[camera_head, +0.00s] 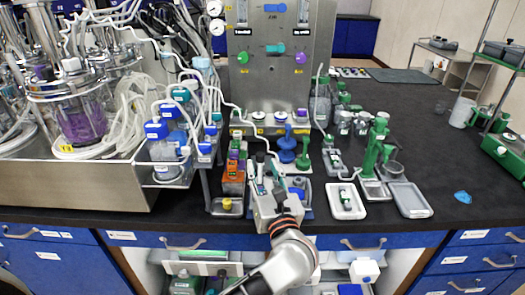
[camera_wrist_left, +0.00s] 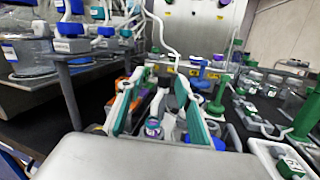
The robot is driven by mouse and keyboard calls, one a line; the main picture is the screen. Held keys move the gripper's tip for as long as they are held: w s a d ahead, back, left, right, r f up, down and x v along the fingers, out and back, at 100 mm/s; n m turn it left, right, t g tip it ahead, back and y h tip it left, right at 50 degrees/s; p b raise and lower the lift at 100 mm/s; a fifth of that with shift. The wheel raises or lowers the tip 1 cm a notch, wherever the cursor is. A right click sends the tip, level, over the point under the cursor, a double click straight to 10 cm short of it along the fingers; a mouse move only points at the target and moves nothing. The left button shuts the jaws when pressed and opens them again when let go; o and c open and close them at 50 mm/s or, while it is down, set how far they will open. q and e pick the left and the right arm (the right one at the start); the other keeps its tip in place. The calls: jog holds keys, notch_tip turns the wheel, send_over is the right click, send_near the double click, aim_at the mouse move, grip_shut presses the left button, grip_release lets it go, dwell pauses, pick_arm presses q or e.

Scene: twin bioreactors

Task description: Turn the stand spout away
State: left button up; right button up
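A green stand (camera_head: 373,155) stands upright on a pale base right of the middle of the bench. A short green part at its top and a grey round cup (camera_head: 393,168) are on its right side. Which part is the spout, and which way it points, is too small to tell. The stand's green post also shows at the right of the left wrist view (camera_wrist_left: 306,112). My left gripper (camera_head: 267,172) is left of the stand, over small bottles near the bench's front edge. Its teal-padded fingers (camera_wrist_left: 158,105) are apart, with a purple-marked vial (camera_wrist_left: 153,128) in view between them. My right gripper is not in view.
Grey trays (camera_head: 410,199) and (camera_head: 345,200) lie around the stand's base. Blue and green funnel-like pieces (camera_head: 287,146) stand behind my gripper. A metal panel (camera_head: 280,60) rises behind. Vessels with tubing (camera_head: 80,115) fill the left. Dark bench at right is mostly clear.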

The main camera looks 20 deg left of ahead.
aim_at(261, 157)
pick_arm(q)
jog(key=shift+w+d+f+n+g+h, duration=0.3)
jog(key=shift+w+d+f+n+g, duration=0.1)
jog(key=shift+w+f+n+g, duration=0.25)
jog(key=shift+w+a+r, duration=0.1)
jog(key=shift+r, duration=0.05)
jog(key=x, duration=0.7)
jog(key=shift+w+a+p, duration=0.1)
jog(key=shift+a+p, duration=0.05)
jog(key=shift+p, duration=0.2)
grip_shut()
